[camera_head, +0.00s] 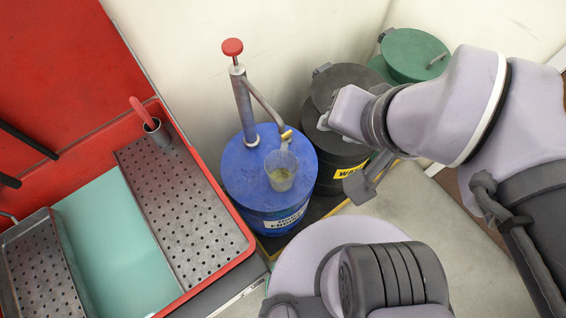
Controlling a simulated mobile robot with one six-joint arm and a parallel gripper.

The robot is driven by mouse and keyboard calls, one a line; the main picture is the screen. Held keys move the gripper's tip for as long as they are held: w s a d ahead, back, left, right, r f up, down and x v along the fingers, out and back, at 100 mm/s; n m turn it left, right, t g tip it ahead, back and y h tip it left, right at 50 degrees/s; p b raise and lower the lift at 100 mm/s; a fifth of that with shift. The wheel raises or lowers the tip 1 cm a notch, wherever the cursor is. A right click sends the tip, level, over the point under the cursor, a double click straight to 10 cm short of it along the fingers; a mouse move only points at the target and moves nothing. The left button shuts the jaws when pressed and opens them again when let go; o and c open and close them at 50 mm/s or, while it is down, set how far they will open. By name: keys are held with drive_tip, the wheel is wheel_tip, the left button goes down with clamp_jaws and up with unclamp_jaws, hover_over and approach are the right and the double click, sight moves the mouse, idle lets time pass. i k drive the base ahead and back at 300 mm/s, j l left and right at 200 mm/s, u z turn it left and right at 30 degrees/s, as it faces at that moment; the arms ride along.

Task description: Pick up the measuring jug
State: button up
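The measuring jug (280,173) is a small clear cup with some yellowish liquid in it. It stands upright on top of the blue drum (243,170), under the spout of the drum's hand pump. The spout end overlaps the jug's rim in the picture; I cannot tell whether they touch. My gripper (340,157) is to the right of the jug, in front of the black drum in the picture. Its two grey fingers are spread wide apart with nothing between them. The gripper is clear of the jug.
The hand pump (242,100) with a red knob rises behind the jug. A black drum (345,80) and a green drum (412,55) stand to the right, against the pale wall.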

sight(287, 186)
drive_tip(key=i+l+u, duration=0.25)
drive_tip(key=l+u, duration=0.2)
drive_tip(key=l, duration=0.25)
drive_tip(key=l+u, duration=0.25)
drive_tip(key=k+z, duration=0.1)
drive_tip(key=i+u, duration=0.1)
drive_tip(key=i+l, duration=0.05)
